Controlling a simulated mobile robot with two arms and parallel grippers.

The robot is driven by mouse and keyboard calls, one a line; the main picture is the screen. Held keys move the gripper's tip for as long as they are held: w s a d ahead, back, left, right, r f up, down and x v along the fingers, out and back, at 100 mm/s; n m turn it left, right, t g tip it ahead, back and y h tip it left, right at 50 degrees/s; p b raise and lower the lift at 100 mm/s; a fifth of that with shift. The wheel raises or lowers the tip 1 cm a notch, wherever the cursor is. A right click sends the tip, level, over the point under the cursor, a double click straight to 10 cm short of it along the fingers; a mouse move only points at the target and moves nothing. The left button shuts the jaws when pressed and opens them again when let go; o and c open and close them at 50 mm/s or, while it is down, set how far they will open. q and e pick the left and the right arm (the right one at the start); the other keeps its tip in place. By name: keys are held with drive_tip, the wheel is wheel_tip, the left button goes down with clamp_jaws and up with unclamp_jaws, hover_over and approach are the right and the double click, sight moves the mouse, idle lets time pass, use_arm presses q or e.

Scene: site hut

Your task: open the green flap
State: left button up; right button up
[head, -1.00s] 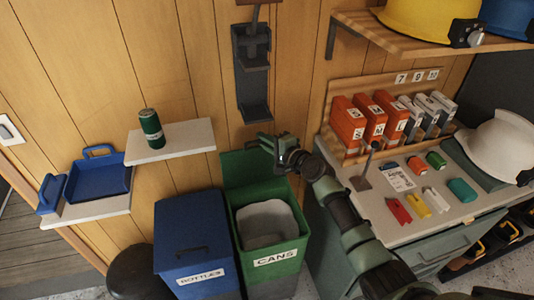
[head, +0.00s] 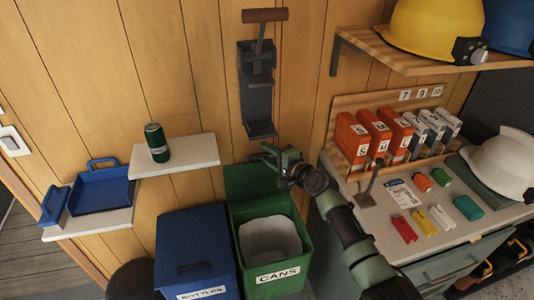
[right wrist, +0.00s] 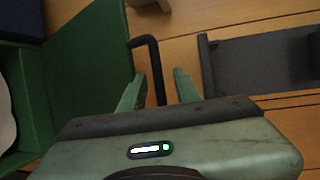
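The green flap (head: 248,182) is the lid of the green bin labelled CANS (head: 275,279). It stands raised, upright at the back of the bin by the wall, and the bin's mouth is uncovered. My right gripper (head: 266,153) is at the flap's upper right edge. In the right wrist view the flap (right wrist: 88,60) is at left, and its dark bent handle (right wrist: 153,62) reaches between my two spread fingers (right wrist: 158,88). The fingers look apart from the bar, not closed on it. My left gripper is out of view.
A blue bin labelled BOTTLES (head: 195,248) stands left of the green one. A dark wall-mounted can crusher (head: 257,95) hangs just above the flap. A green can (head: 156,142) stands on a shelf (head: 192,155). A cluttered counter (head: 455,230) is at right.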

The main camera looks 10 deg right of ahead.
drive_tip(key=v, duration=0.7)
drive_tip(key=shift+s+d, duration=0.15)
drive_tip(key=shift+s, duration=0.1)
